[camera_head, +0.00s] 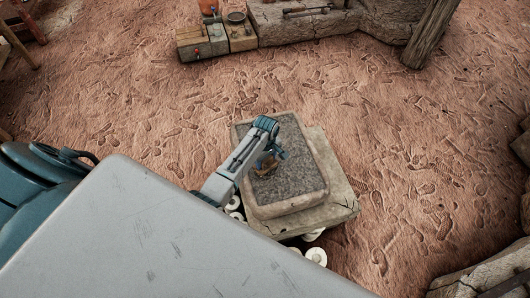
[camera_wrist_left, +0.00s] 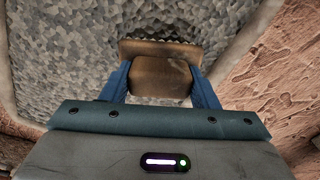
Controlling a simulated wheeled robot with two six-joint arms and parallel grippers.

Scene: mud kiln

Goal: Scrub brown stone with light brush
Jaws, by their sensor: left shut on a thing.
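My left gripper (camera_head: 268,156) is over the middle of a stone block with a grey, speckled top (camera_head: 308,178). In the left wrist view the gripper (camera_wrist_left: 163,85) is shut on a brown brush (camera_wrist_left: 160,76), with a blue finger on either side of it. The brush has a wider head at its far end, close over the grey stone surface (camera_wrist_left: 60,65). I cannot tell whether it touches the stone. In the head view the brush (camera_head: 265,168) is small and partly hidden by the gripper. A separate brown stone is not clear in either view. My right gripper is not in view.
The block rests on a wider pale stone slab (camera_head: 340,190). Several pale round pieces (camera_head: 316,256) lie at its near edge. A low stone wall (camera_head: 300,24) with small boxes (camera_head: 203,41) stands at the back. The reddish ground around is mostly open.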

